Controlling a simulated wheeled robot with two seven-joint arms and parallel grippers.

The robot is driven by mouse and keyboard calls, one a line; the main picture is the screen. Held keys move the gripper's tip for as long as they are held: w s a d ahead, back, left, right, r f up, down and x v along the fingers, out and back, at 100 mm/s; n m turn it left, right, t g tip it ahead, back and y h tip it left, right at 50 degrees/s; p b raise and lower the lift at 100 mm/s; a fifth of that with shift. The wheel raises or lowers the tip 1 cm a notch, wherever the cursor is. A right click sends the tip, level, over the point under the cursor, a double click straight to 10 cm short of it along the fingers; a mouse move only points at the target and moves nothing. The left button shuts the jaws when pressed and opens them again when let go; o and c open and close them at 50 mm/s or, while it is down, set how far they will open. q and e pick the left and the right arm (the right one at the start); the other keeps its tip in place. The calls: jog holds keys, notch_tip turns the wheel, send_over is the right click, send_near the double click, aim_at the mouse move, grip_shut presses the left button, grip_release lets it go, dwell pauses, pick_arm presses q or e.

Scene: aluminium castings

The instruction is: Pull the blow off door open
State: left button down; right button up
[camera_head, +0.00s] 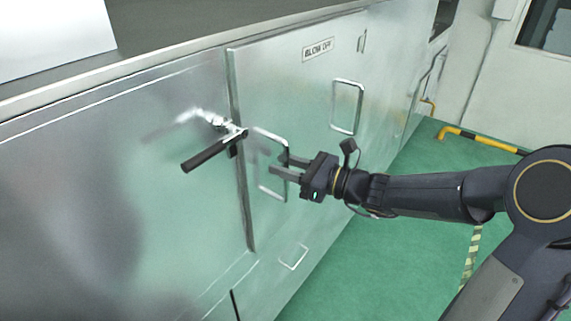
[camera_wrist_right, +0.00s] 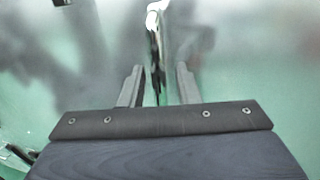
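The blow off door (camera_head: 305,95) is a shiny metal panel with a "BLOW OFF" label (camera_head: 319,49) near its top. It looks shut, with a dark seam along its left edge. A silver loop handle (camera_head: 259,131) stands near that edge, partly hidden by my gripper. My right gripper (camera_head: 282,167) is at this handle, with its fingers pointing left and apart. In the right wrist view the fingers (camera_wrist_right: 158,75) are open, and the upright handle (camera_wrist_right: 154,45) shows between them. I cannot tell whether they touch it. My left gripper is not in view.
A lever with a black grip (camera_head: 205,157) sticks out just left of the seam, close to my right gripper. Another loop handle (camera_head: 347,107) is farther right. A yellow and black floor rail (camera_head: 480,138) stands at the back right. Green floor (camera_head: 365,265) is clear in front.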

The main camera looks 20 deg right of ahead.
grip_shut()
jog(key=shift+s+d, duration=0.1)
dwell(0.3)
